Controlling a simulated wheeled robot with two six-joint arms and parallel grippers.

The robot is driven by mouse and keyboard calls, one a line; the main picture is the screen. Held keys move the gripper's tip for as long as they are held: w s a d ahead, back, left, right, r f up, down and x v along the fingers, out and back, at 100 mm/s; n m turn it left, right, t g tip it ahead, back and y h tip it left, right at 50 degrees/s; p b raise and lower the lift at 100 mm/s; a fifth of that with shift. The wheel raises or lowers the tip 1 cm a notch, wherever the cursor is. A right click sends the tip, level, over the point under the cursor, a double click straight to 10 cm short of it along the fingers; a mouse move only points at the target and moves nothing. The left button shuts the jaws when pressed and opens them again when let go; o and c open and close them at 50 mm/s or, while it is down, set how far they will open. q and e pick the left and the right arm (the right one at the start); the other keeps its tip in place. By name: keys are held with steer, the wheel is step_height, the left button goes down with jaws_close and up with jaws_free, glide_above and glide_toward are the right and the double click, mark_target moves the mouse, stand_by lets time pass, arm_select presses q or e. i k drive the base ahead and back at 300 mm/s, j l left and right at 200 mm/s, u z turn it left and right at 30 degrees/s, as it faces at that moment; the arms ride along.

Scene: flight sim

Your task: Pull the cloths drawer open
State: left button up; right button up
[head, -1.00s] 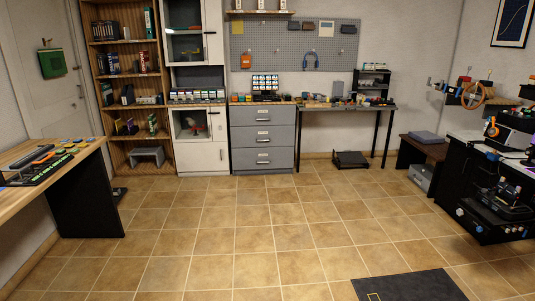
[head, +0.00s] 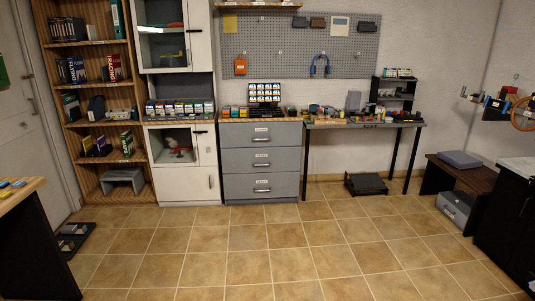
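A grey drawer unit (head: 261,161) stands against the back wall, with three stacked drawers, all closed. The top drawer (head: 262,136), the middle drawer (head: 262,160) and the bottom drawer (head: 262,187) each have a small label and a handle. The labels are too small to read, so I cannot tell which one is the cloths drawer. The unit is still some distance away across the tiled floor. Neither of my grippers is in view.
Tiled floor (head: 245,255) lies clear before the drawers. A white cabinet (head: 185,185) adjoins them at left, a workbench (head: 365,124) at right with a black footrest (head: 366,184) beneath. A wooden table (head: 20,190) stands at near left; a dark bench (head: 460,180) is at right.

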mark_target(275, 133)
steer(key=i, duration=1.95)
